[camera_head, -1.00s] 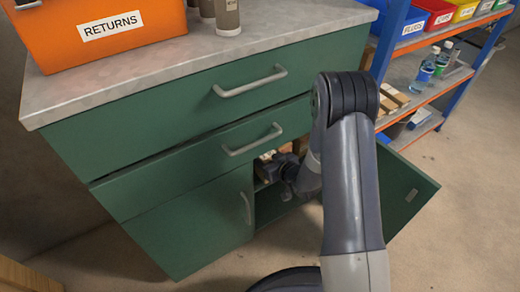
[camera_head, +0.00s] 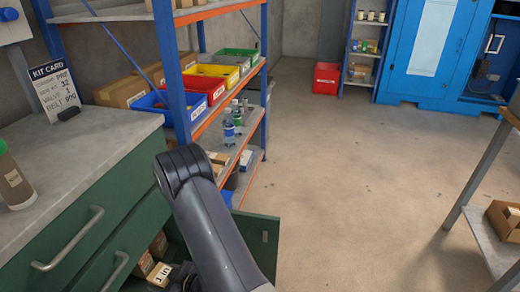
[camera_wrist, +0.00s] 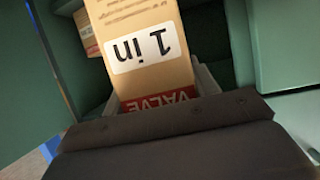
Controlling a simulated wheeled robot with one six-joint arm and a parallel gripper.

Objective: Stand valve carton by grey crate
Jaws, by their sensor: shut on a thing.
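The valve carton (camera_wrist: 150,85) is a tan box with a red band reading VALVE and a white label reading 1 in, upside down in the wrist view. My gripper (camera_wrist: 158,92) is shut on it, with pale fingers at both sides. In the head view the carton (camera_head: 161,274) shows low at the left, at the open green cupboard, with its label visible. My arm hides part of that area.
Other cartons are in the cupboard (camera_head: 158,244), and one shows in the wrist view (camera_wrist: 89,34). The open cupboard door (camera_head: 262,240) stands right of my arm. A blue-orange shelf (camera_head: 256,80) holds coloured bins. Floor (camera_head: 340,190) is clear to the right.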

